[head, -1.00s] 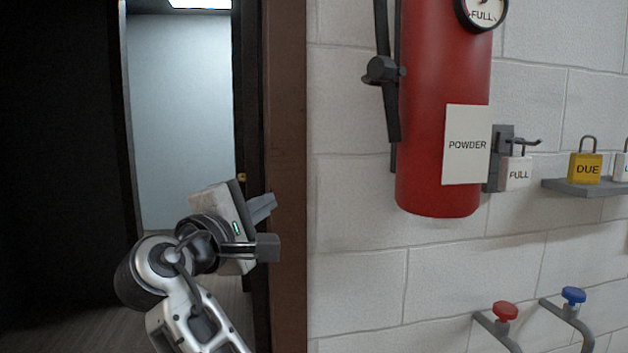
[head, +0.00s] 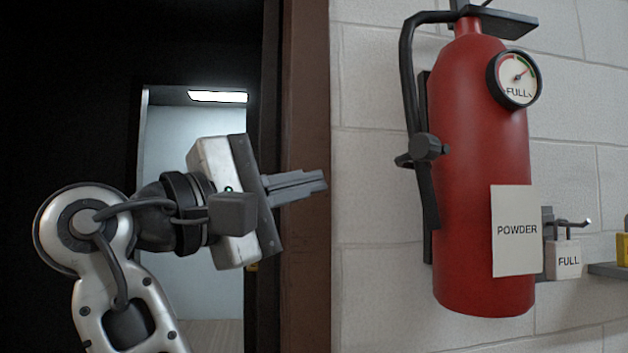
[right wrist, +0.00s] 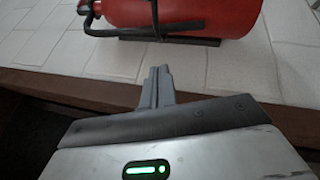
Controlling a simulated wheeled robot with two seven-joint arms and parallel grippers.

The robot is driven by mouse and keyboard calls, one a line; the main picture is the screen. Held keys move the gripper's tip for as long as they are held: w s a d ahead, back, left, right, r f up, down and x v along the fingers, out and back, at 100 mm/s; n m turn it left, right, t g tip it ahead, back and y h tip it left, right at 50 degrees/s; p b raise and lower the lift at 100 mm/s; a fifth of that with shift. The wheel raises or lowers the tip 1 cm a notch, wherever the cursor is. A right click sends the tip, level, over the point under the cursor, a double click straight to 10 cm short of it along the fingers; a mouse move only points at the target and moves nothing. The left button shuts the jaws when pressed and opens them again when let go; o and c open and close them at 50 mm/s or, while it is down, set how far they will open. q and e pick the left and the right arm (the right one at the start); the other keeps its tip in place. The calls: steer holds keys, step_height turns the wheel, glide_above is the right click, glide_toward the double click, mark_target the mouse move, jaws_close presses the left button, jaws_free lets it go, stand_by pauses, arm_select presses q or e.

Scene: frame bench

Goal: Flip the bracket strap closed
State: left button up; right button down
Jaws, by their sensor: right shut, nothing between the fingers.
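The red fire extinguisher (head: 475,170) hangs upright on the white block wall, with a black bracket plate (head: 428,250) behind its left side. A dark piece with a knob (head: 425,149) sticks out left at mid-height, partly behind the black hose. It seems to belong to the bracket strap; no band crosses the red front. My right gripper (head: 325,182) is shut and empty, left of the extinguisher and apart from it, fingers pointing right. In the right wrist view the shut fingers (right wrist: 160,70) point toward the extinguisher (right wrist: 205,15) and a black curved band (right wrist: 155,18). My left gripper is out of view.
A brown door frame (head: 305,260) stands behind my right fingers, with a dark opening and a lit room to the left. A white POWDER card (head: 515,230) hangs on the extinguisher. A white FULL padlock (head: 564,258) hangs on a hook to its right, beside a grey shelf (head: 607,270).

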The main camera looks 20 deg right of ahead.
glide_toward(401, 160)
steer(key=w+d, duration=0.3)
steer(key=shift+s+d+r+p, duration=0.35)
steer(key=shift+d+r+p, duration=0.2)
steer(key=shift+d, duration=0.2)
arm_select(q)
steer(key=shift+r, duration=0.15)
arm_select(e)
steer(key=shift+s+d+r, duration=0.15)
steer(key=shift+s+d, duration=0.2)
steer(key=shift+d, duration=0.25)
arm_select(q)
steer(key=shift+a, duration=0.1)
